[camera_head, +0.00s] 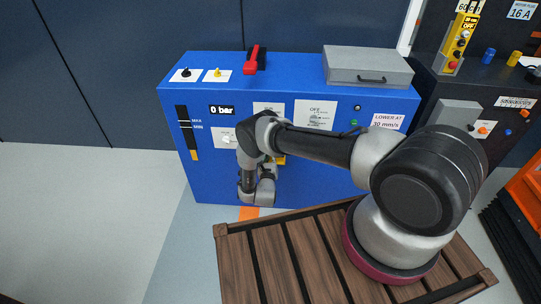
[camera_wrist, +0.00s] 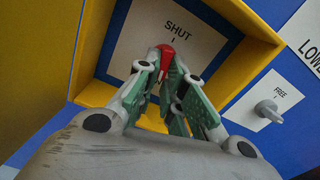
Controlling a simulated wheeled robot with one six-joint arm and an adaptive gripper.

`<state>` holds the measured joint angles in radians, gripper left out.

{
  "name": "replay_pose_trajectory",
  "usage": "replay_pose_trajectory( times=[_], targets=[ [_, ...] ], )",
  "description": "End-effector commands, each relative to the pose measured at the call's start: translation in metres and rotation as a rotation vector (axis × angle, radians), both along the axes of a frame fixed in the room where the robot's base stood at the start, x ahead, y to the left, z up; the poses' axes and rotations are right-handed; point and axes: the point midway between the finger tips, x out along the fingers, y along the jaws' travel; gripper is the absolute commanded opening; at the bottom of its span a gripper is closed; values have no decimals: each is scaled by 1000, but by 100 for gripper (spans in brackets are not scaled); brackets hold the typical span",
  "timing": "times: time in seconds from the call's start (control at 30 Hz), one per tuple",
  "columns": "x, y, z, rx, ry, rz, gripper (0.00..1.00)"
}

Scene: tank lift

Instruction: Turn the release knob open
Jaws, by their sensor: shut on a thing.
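The release knob (camera_wrist: 167,54) shows as a small red piece inside a yellow-framed recess (camera_wrist: 95,92) in the wrist view. It sits on a white plate (camera_wrist: 190,30) marked SHUT, with a short tick under the word. My gripper (camera_wrist: 163,70) reaches into the recess and its green-padded fingers are closed on the knob. The fingers hide most of the knob, so its exact angle is hard to tell. In the head view my arm covers the recess and the gripper; only a bit of yellow frame (camera_head: 281,160) shows.
A grey knob (camera_wrist: 266,109) on a plate marked FREE sits right of the recess. The blue cabinet (camera_head: 340,180) carries a 0 bar display (camera_head: 222,110), a red lever (camera_head: 252,60) and a grey box (camera_head: 367,62). A slatted wooden platform (camera_head: 266,267) lies in front. Floor at left is clear.

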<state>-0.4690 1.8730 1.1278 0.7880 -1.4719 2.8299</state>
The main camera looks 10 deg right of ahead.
Motion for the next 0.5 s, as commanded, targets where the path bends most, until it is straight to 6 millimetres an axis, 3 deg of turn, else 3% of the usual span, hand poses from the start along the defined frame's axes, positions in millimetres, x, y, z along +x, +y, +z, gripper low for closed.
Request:
replay_pose_trajectory(
  times=[0.5],
  targets=[
    [-1, 0, -3, 86, -22, -1, 0]
  ],
)
